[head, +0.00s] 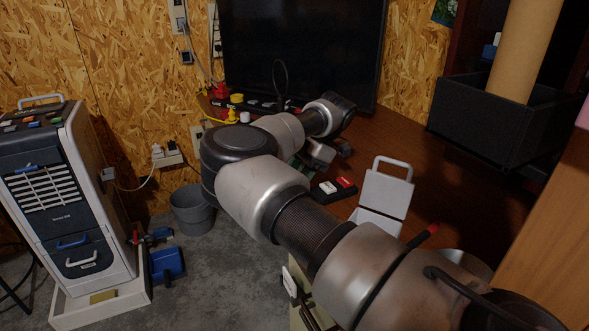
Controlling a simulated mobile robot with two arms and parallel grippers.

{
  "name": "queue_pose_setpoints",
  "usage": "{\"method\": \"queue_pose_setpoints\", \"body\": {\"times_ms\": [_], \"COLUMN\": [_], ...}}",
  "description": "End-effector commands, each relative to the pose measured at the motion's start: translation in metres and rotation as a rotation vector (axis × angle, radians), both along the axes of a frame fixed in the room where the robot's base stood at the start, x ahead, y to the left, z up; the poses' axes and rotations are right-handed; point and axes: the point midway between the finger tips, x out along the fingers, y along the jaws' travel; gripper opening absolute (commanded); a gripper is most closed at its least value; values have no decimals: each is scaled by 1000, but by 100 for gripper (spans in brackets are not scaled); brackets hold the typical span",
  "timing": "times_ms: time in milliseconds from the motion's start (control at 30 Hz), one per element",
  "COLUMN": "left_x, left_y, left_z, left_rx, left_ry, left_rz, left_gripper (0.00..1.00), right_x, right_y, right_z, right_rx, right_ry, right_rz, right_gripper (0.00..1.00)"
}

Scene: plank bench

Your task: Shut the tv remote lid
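A small white case stands on the brown tabletop right of centre. Its lid (385,193), with a loop handle on top, is raised nearly upright. The case's lower part (377,222) is partly hidden behind my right arm. I cannot make out a remote in it. My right arm crosses the middle of the view from the lower right. My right gripper (322,153) is beyond the elbow, left of and behind the case, apart from it. Its fingers are too small and covered to tell their opening. My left gripper is not in view.
A black block with red and white pieces (333,188) lies left of the case. A dark screen (300,50) stands at the back. A black bin (485,120) holding a cardboard tube is at the right. The tabletop right of the lid is clear.

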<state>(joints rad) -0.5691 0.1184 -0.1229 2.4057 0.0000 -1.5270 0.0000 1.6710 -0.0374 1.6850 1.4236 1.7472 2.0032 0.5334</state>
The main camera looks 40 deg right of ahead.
Motion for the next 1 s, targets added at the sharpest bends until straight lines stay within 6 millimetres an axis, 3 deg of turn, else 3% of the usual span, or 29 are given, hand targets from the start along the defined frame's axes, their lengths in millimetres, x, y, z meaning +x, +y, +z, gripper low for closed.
{"method": "queue_pose_setpoints", "body": {"times_ms": [500, 533, 700, 1000], "left_x": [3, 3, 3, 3], "left_y": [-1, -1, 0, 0], "left_z": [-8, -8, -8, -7], "left_rx": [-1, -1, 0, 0], "left_ry": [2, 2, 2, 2], "left_rz": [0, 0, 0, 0], "left_gripper": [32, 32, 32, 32], "right_x": [0, 0, 0, -1], "right_y": [-1, -1, -1, -3], "right_z": [-2, -2, -2, 1], "right_rx": [21, 21, 21, 21], "right_ry": [-5, -5, -5, -6], "right_rz": [1, 1, 1, 0], "right_gripper": [5, 32, 55, 55]}}
